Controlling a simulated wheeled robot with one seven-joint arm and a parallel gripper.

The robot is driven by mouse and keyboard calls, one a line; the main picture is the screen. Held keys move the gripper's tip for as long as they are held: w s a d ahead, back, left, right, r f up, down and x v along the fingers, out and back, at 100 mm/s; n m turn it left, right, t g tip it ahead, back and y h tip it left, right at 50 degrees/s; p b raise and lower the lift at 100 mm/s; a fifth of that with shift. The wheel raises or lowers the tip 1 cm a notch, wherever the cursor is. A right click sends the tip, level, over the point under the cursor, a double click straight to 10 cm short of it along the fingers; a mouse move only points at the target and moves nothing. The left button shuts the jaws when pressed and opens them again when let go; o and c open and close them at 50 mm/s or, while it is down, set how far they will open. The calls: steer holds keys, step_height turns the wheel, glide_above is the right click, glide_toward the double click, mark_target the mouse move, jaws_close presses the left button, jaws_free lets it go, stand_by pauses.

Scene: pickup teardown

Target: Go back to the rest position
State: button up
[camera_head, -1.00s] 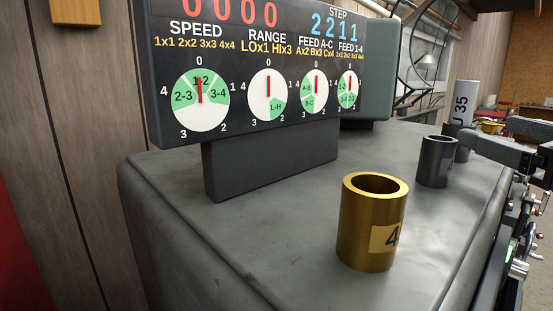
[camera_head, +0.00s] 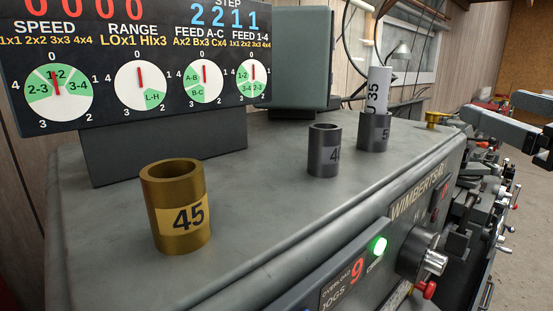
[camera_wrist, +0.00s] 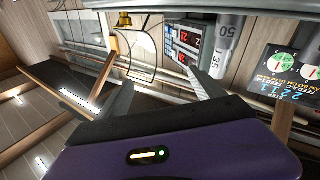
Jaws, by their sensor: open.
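My gripper (camera_wrist: 162,85) is in the wrist view with its two grey fingers spread apart and nothing between them. A brass sleeve marked 45 (camera_head: 178,208) stands upright on the grey machine top (camera_head: 250,195). Farther back stands a dark sleeve (camera_head: 323,152) whose label is partly turned away. Behind it, a dark sleeve marked 50 (camera_head: 373,132) has a light cylinder marked 35 (camera_head: 378,90) standing up out of its top. In the wrist view the 50 sleeve (camera_wrist: 229,28) and the 35 cylinder (camera_wrist: 218,66) appear beyond the fingers, apart from them.
A control panel with dials (camera_head: 140,85) stands at the left of the machine top. A grey box (camera_head: 300,60) is behind it. The machine front has a lit green button (camera_head: 379,246) and protruding knobs (camera_head: 432,262). Much of the top's front is clear.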

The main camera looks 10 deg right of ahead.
step_height(320, 180, up, 5)
steer(key=s+d+t, duration=0.2)
steer(key=t, duration=0.1)
steer(key=s+d+f+m+t+h, duration=0.3)
steer(key=f+m+h, duration=0.1)
steer(key=m+h, duration=0.2)
steer(key=s+a+f+m+g+h, duration=0.2)
steer(key=f, duration=0.6)
steer(key=s+a+f+m+g+h, duration=0.1)
steer(key=s+a+f+m+h, duration=0.15)
steer(key=f, duration=0.65)
steer(key=s+a+f+m+g+h, duration=0.1)
steer(key=a+f+g, duration=0.15)
steer(key=f, duration=0.55)
steer(key=s+a+f+n+g+y, duration=0.2)
steer(key=s+a+f+n+y, duration=0.2)
steer(key=s+a+f, duration=0.3)
steer(key=s+a+f+n+g+y, duration=0.3)
steer(key=s+a+f+y, duration=0.3)
steer(key=s+f, duration=0.8)
steer(key=shift+a+f+n, duration=0.2)
steer(key=shift+a+n, duration=0.35)
steer(key=shift+a, duration=0.3)
